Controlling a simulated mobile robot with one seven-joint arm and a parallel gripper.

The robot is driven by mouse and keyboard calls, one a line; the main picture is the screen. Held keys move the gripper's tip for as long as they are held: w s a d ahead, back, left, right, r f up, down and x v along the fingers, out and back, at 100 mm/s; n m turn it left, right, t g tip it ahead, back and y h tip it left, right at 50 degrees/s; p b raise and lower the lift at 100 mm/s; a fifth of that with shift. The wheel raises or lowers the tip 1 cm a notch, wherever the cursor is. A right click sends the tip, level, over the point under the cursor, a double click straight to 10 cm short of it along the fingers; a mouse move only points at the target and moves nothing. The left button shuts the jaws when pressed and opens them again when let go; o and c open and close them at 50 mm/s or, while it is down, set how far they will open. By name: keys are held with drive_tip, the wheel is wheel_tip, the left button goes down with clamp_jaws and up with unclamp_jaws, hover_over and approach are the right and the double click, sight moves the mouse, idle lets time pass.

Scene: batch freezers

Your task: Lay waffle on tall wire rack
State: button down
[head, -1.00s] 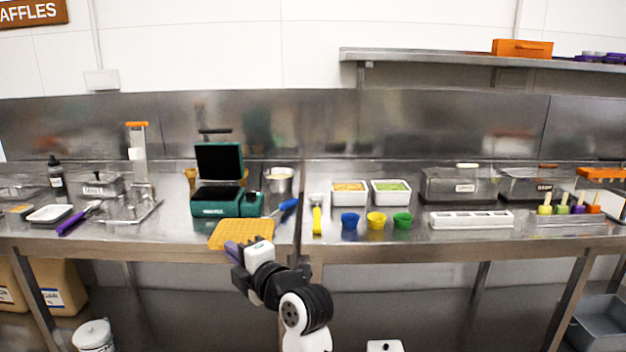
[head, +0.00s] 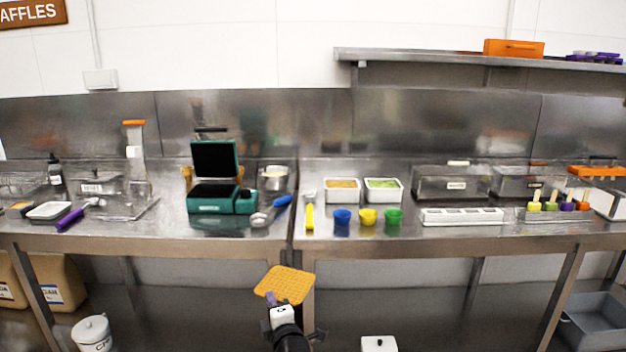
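The waffle (head: 285,284) is a flat golden-orange square with a grid. My gripper (head: 281,308) is shut on its near edge and holds it out in front of the counter, below the countertop's front edge. The waffle is slightly turned, and its underside is hidden. A thin-framed metal stand that looks like a wire rack (head: 134,209) is on the left part of the counter; I cannot tell surely that it is the tall wire rack. It is empty on top as far as I see, well left of my gripper.
The green waffle iron (head: 213,199) stands open on the counter, with a ladle (head: 262,217) beside it. A purple-handled tool (head: 70,221) and a white tray (head: 49,212) lie at left. Coloured cups (head: 368,217) stand at right. The floor holds a white bucket (head: 92,334).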

drive_tip(key=s+d+f+m+h, duration=0.1)
drive_tip(key=s+d+f+h, duration=0.1)
drive_tip(key=f, duration=0.7)
drive_tip(key=s+d+f+m+t+h, duration=0.1)
drive_tip(key=s+d+f, duration=0.3)
drive_tip(key=f, duration=0.6)
drive_tip(key=s+d+f+m+h, duration=0.2)
drive_tip(key=s+d+f+h, duration=0.2)
drive_tip(key=s+f, duration=0.3)
wheel_tip(320, 180, down, 3)
drive_tip(key=shift+r+m, duration=0.1)
drive_tip(key=shift+m, duration=0.2)
drive_tip(key=shift+a, duration=0.1)
